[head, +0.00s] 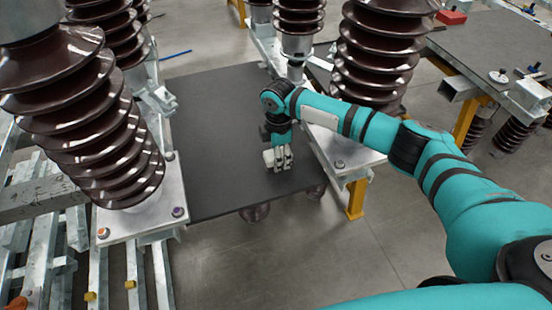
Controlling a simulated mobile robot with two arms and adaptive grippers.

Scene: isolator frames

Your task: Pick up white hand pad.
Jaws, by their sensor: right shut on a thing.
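My right gripper (279,166) points down over the dark grey board between the brown insulator columns. It is shut on a small whitish thing, which I take to be the white hand pad (268,157). The fingers hide most of the pad, and its outline is hard to make out at this size. I cannot tell whether the pad touches the board or is just above it. My left gripper is out of view.
The dark board (221,188) is mostly bare around the gripper. A ribbed brown insulator (85,115) stands close on the left, another (378,50) on the right behind my arm. A yellow post (356,199) stands at right. A side table (490,45) is at upper right.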

